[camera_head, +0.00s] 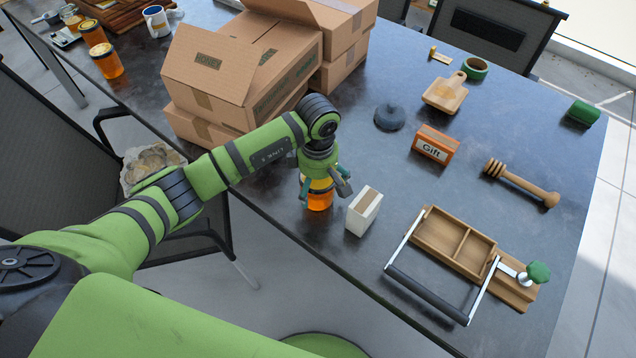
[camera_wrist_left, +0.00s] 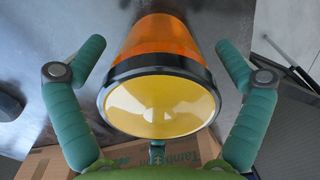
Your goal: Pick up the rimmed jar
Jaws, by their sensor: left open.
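The rimmed jar (camera_head: 317,199) is orange and stands upright near the table's front edge, partly hidden by my left gripper (camera_head: 324,188). In the left wrist view the jar (camera_wrist_left: 160,92) shows a pale yellow lid inside a dark rim, with the orange body beyond. My left gripper (camera_wrist_left: 160,48) is open above the jar. Its two green fingers stand on either side of the jar, with a visible gap on both sides. My right gripper is not in view.
A small white box (camera_head: 364,210) stands close to the right of the jar. Cardboard boxes (camera_head: 208,68) are stacked behind my left arm.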

